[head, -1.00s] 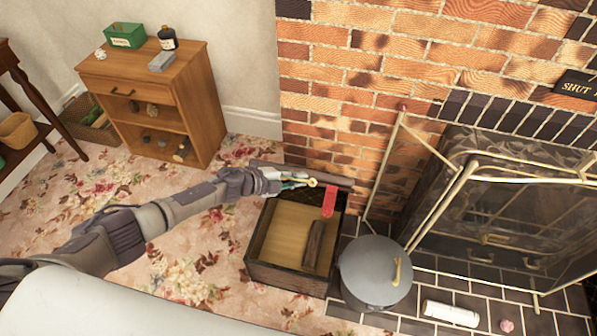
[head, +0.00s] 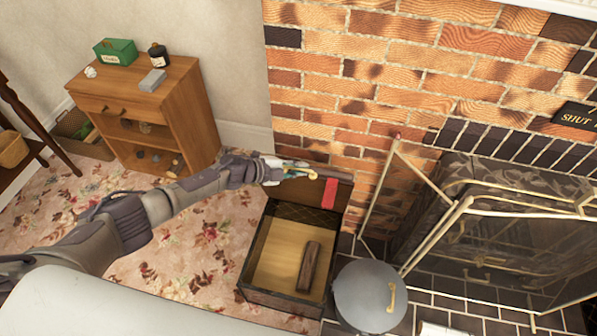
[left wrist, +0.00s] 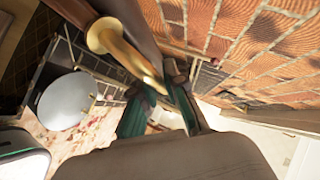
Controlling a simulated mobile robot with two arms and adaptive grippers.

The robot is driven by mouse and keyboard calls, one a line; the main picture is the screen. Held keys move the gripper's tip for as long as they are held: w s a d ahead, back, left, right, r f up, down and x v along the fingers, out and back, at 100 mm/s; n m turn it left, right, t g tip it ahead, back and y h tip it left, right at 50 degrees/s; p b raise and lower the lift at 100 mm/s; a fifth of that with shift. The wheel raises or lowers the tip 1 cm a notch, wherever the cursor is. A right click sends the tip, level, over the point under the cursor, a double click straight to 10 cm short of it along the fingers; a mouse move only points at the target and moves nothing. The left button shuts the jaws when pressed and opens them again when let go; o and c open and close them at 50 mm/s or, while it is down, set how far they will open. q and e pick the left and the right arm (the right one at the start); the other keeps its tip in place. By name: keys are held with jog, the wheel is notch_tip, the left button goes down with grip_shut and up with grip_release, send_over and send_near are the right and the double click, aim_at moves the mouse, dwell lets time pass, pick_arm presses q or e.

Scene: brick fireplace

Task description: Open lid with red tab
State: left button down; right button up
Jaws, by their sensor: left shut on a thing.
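A wooden box (head: 272,298) stands on the floor by the brick wall, with its lid (head: 290,190) raised at its back edge. The red tab (head: 329,193) hangs on the lid's inner face. A dark piece of wood (head: 309,267) lies inside the box. My left gripper (head: 296,171) is at the lid's top edge, shut on a brass handle (head: 307,173). In the left wrist view the brass handle (left wrist: 118,45) runs down between the green fingers (left wrist: 160,108). My right gripper is not in view.
A grey lidded pot (head: 368,293) stands close to the box's right side. A brass-framed fire screen (head: 450,225) is farther right. A small wooden cabinet (head: 150,115) stands at the left. Flowered carpet (head: 190,260) lies clear left of the box.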

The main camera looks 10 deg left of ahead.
pick_arm(q)
jog(key=shift+w+r, duration=0.2)
jog(key=shift+r, duration=0.1)
jog(key=c, duration=1.2)
grip_release()
jog(key=shift+s, duration=0.1)
jog(key=shift+f, duration=0.1)
jog(key=v, duration=1.2)
jog(key=shift+f, duration=0.1)
